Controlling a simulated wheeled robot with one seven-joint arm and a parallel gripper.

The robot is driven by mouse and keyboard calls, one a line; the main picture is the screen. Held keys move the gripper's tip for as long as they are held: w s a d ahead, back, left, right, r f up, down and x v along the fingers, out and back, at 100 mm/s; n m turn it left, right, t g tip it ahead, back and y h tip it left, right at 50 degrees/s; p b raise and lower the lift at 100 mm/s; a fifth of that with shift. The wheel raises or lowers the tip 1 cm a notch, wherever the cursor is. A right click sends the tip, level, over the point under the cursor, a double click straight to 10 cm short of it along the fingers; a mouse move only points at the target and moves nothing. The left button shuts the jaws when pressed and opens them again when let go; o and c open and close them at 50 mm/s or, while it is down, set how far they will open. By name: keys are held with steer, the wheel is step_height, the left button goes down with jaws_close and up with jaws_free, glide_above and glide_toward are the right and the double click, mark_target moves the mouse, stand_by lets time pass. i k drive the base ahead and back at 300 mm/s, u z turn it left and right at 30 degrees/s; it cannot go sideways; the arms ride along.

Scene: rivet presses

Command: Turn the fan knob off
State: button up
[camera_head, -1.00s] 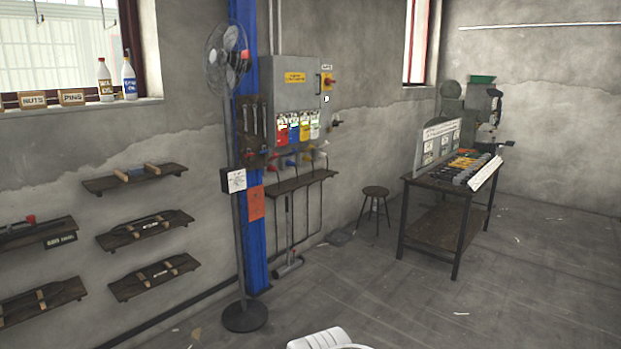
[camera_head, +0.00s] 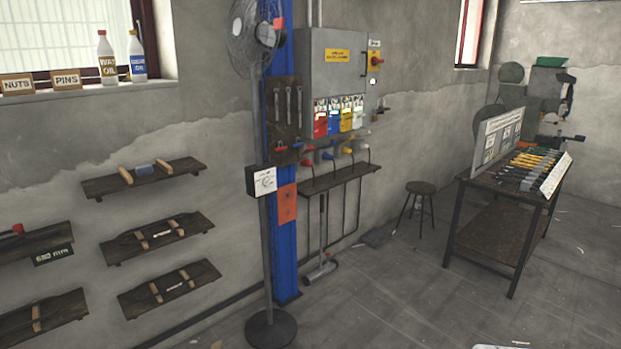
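A tall pedestal fan (camera_head: 249,40) stands in front of the blue column, left of the picture's middle. Its grey pole runs down to a round dark base (camera_head: 271,329) on the floor. A small control box (camera_head: 263,181) with a white face is fixed partway up the pole. A round dial mark, probably the fan knob, shows on that face, but its setting is too small to read. My gripper is not in view. A small white piece, possibly part of my own body, shows at the bottom edge.
A blue column (camera_head: 284,245) stands right behind the fan pole. Wall shelves (camera_head: 170,285) are to its left. A grey cabinet (camera_head: 328,70), a narrow bench (camera_head: 338,180), a stool (camera_head: 420,188) and a tool table (camera_head: 500,194) are to its right. The floor in front is mostly clear.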

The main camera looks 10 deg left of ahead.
mark_target(267, 181)
steer(key=z, duration=0.1)
steer(key=i, duration=1.05)
steer(key=u, duration=0.5)
steer(key=i, duration=0.8)
steer(key=u, duration=1.4)
steer(key=i, duration=0.6)
steer(key=u, duration=0.6)
